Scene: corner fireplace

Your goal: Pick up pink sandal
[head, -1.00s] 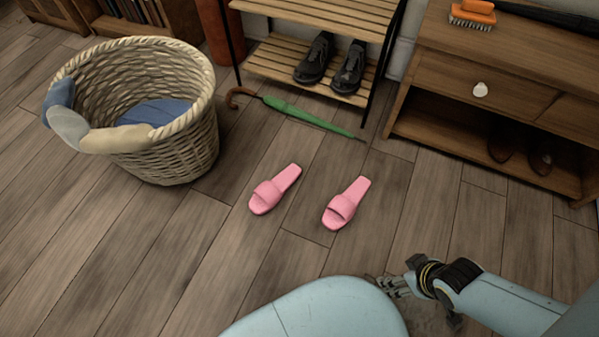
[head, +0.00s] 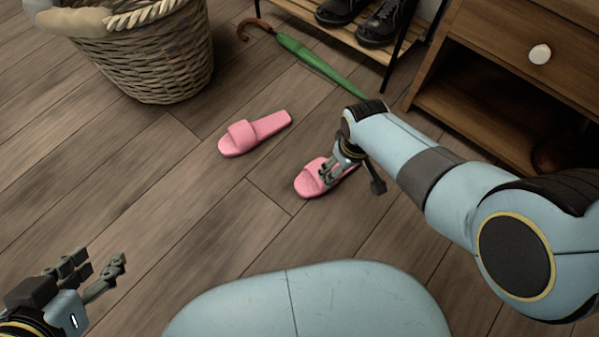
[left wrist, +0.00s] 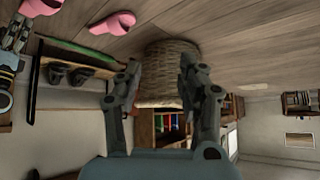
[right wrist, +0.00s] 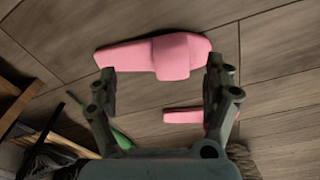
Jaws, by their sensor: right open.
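Two pink sandals lie on the wooden floor. The left sandal (head: 254,132) is fully in view in the head view. The right sandal (head: 309,184) is partly hidden by my right gripper (head: 329,174), which hangs over it. In the right wrist view a large pink sandal (right wrist: 135,55) spans the gap in front of the open fingers (right wrist: 160,80). The other sandal (right wrist: 182,116) shows smaller behind, partly covered by a finger. My left gripper (head: 100,275) is open and empty at the lower left, away from both sandals; its fingers (left wrist: 158,90) are apart in the left wrist view.
A wicker basket (head: 150,60) stands at the upper left. A green umbrella (head: 315,60) lies before the shoe rack (head: 395,55) with black shoes. A wooden cabinet (head: 500,60) is at the upper right. The floor left of the sandals is clear.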

